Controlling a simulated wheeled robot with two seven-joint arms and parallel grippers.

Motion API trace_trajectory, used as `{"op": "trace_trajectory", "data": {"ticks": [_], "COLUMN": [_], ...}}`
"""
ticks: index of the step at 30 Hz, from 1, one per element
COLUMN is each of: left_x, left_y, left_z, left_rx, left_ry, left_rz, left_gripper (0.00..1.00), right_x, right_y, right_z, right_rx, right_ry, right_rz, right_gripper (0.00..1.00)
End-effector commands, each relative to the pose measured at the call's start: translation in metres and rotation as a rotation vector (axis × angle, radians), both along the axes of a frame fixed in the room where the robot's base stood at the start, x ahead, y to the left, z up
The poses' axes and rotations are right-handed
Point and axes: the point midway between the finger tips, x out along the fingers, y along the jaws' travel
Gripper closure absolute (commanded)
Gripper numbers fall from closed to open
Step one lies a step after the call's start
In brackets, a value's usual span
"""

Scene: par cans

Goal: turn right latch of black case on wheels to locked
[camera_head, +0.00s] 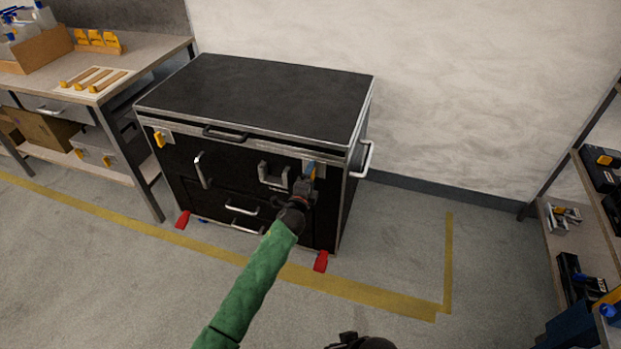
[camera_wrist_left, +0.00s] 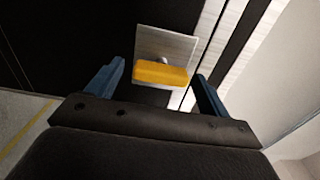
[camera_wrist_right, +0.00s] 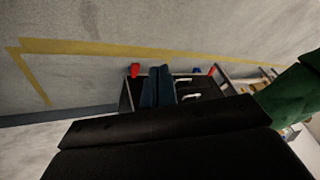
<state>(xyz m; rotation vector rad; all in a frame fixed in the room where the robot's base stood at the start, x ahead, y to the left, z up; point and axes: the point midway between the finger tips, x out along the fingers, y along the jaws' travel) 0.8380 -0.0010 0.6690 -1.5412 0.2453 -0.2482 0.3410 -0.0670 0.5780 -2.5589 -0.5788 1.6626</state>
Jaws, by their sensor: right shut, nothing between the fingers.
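The black case on wheels (camera_head: 265,95) stands against the wall. Its right latch (camera_wrist_left: 160,73), a yellow handle on a light metal plate, sits between the fingers of my left gripper in the left wrist view. The handle lies across the line of the lid's metal edge. My left gripper (camera_wrist_left: 157,82) is open around it, with a visible gap at the left finger; contact on the right is unclear. In the head view my left gripper (camera_head: 310,172) hides most of this latch. My right gripper (camera_wrist_right: 158,87) is shut and empty, away from the case.
The case's left latch (camera_head: 159,138) is yellow too. Red wheel parts (camera_head: 321,262) stick out at the case's foot. A workbench (camera_head: 150,62) stands left, a shelf (camera_head: 565,235) right. The floor in front, with yellow tape (camera_head: 370,292), is clear.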

Motion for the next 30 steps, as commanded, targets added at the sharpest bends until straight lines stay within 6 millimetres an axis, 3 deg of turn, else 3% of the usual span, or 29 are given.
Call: {"op": "trace_trajectory", "data": {"ticks": [8, 21, 30], "left_x": [-0.008, -0.066, -0.074], "left_y": [0.003, 0.022, 0.024], "left_z": [-0.001, -0.001, 0.000], "left_rx": [0.000, 0.000, 0.000], "left_ry": [0.000, 0.001, 0.000], "left_rz": [0.001, 0.000, 0.000], "left_gripper": [0.20, 0.20, 0.20], "right_x": [0.000, 0.000, 0.002], "right_y": [0.000, 0.003, 0.004], "right_z": [-0.002, -0.032, -0.035], "right_rx": [0.001, 0.004, 0.007], "right_ry": [-0.002, -0.010, -0.020], "right_rz": [0.000, -0.008, -0.011], "right_gripper": [1.00, 1.00, 1.00]}}
